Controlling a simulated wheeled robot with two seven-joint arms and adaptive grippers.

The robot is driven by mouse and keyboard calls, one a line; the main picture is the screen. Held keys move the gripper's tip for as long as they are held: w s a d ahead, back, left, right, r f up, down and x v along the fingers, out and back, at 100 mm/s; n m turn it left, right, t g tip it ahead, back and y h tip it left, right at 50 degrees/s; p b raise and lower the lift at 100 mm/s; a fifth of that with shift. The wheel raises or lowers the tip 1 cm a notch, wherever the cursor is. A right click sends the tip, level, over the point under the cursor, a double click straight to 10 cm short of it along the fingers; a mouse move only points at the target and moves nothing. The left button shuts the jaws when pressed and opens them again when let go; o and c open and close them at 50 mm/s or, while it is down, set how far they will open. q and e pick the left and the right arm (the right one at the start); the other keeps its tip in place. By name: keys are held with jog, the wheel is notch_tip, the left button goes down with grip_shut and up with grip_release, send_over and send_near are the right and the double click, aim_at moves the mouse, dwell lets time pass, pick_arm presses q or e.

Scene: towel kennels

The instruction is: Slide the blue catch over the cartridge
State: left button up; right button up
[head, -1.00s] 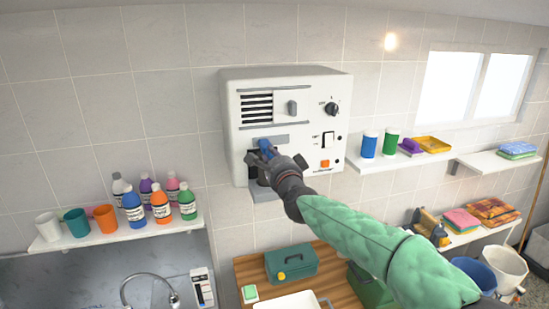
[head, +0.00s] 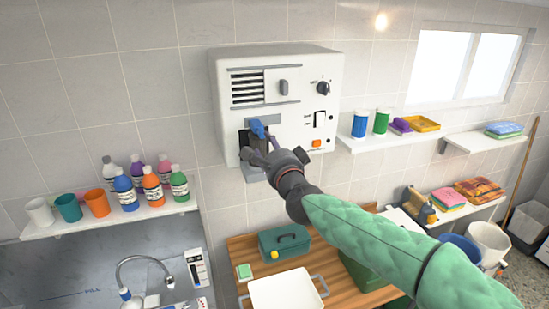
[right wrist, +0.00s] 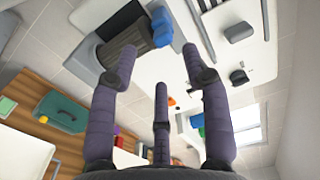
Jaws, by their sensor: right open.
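The blue catch (head: 258,129) sits on the front of the white wall unit (head: 292,110), at the top of a dark recess below a grey strip. In the right wrist view the catch (right wrist: 162,28) is just beyond my fingertips, beside a grey ribbed cartridge (right wrist: 122,50) in the recess. The catch appears at the cartridge's edge; I cannot tell if it overlaps it. My right gripper (head: 262,152) is open, just below the catch. It also shows in the right wrist view (right wrist: 160,58), fingers spread and empty, one overlapping the cartridge. My left gripper is not in view.
Bottles and cups stand on a shelf (head: 110,219) at left. Another shelf (head: 390,138) holds two canisters and a yellow tray. Below is a wooden counter (head: 240,254) with a green toolbox (head: 285,244) and a white tray (head: 286,292). The unit has a knob and switches.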

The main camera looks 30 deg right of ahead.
jog(key=v, duration=0.5)
jog(key=shift+a, duration=0.15)
jog(key=shift+f, duration=0.15)
